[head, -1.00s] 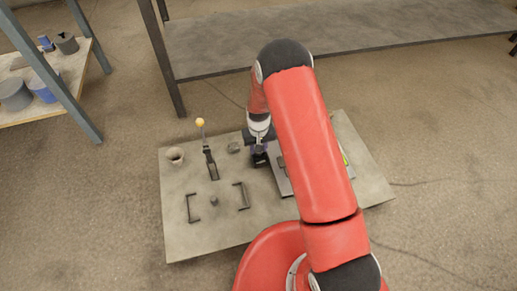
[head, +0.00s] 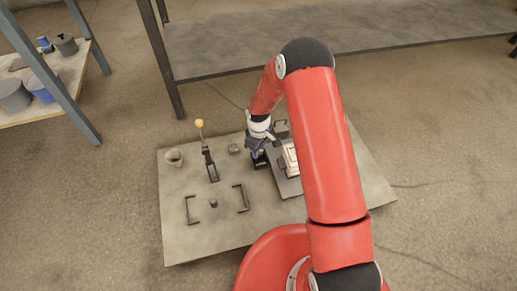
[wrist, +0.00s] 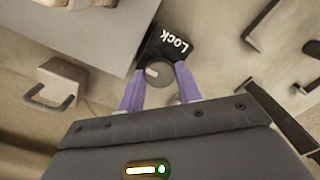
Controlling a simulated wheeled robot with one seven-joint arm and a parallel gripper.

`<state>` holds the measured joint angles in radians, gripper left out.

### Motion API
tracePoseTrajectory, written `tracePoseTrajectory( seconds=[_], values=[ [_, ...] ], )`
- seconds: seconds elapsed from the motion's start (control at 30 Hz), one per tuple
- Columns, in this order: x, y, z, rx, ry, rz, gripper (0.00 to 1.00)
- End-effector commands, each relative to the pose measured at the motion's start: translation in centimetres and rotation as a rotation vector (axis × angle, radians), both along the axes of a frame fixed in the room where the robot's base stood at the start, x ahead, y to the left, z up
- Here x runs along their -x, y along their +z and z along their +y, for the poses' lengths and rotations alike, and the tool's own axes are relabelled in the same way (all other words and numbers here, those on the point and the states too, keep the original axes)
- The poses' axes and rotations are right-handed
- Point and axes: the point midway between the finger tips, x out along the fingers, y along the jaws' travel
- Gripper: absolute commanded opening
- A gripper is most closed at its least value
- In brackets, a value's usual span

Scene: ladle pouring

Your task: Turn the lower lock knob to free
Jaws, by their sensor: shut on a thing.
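The lock knob (wrist: 160,73) is a round dark grey knob with a pale pointer mark. It sits on a black plate (wrist: 183,29) lettered "Lock", which also shows as a small black block in the head view (head: 260,162). My gripper (wrist: 157,79) has its purple fingers on either side of the knob and is shut on it. In the head view my gripper (head: 257,148) is over the lock plate and hides the knob. I cannot tell from these frames whether the knob stands at locked or free.
A lever with a yellow ball (head: 200,124), a cup (head: 174,157) and dark brackets (head: 241,197) stand left on the grey board (head: 190,240). The board's front left is clear.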

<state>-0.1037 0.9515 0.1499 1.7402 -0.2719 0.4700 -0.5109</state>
Motion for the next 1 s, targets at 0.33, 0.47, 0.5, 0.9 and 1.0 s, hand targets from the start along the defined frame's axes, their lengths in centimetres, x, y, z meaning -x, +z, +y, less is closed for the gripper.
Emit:
tracePoseTrajectory(
  seconds=[0.33, 0.47, 0.5, 0.9, 1.0],
  values=[
    [-0.07, 0.05, -0.02, 0.000, 0.055, -0.001, 0.11],
    [-0.06, 0.05, -0.02, 0.000, 0.057, -0.001, 0.11],
    [-0.06, 0.05, -0.02, 0.000, 0.057, -0.001, 0.11],
    [-0.03, 0.03, -0.01, 0.001, 0.056, -0.001, 0.56],
    [-0.02, 0.01, 0.00, 0.000, 0.055, 0.000, 0.56]
  ],
)
